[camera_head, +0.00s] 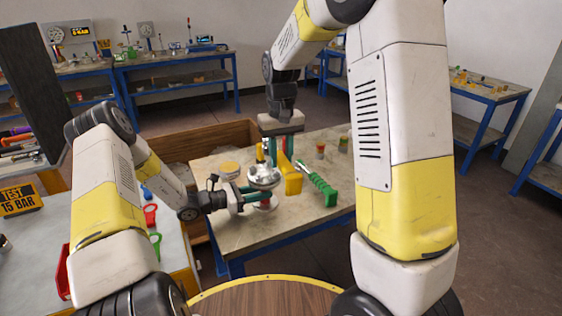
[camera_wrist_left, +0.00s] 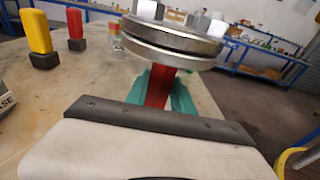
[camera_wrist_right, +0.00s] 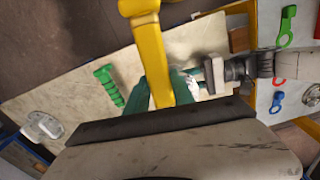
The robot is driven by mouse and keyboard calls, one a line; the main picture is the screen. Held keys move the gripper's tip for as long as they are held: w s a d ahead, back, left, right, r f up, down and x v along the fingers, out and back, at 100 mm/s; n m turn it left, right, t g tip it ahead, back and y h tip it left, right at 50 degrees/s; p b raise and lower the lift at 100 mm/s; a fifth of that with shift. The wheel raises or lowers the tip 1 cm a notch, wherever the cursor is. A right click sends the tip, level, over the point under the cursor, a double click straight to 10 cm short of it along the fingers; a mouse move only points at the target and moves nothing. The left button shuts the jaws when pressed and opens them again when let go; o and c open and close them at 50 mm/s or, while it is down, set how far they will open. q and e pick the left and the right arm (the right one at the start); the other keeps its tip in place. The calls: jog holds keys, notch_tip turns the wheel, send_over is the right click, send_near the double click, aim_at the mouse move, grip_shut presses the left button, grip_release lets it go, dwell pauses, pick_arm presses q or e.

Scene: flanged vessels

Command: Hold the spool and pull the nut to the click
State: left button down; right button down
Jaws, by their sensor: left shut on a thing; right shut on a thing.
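The spool (camera_head: 264,203) stands on the table, a red body with silver flanges. Its bolted top flange and hex nuts fill the top of the left wrist view (camera_wrist_left: 175,38). My left gripper (camera_head: 250,194) comes in from the left, below the top flange, and its green fingers are shut on the red neck (camera_wrist_left: 158,87). My right gripper (camera_head: 275,150) reaches down from above, behind the spool. It is shut on a yellow tool (camera_wrist_right: 160,65), which also shows in the head view (camera_head: 291,177). Which nut the tool's far end meets, if any, is hidden.
A green ribbed handle (camera_head: 322,188) lies on the table right of the spool. Small yellow (camera_wrist_left: 36,32) and red (camera_wrist_left: 75,26) items stand on the table. The front right of the table is clear.

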pick_arm(q)
jog(key=c, duration=1)
grip_release()
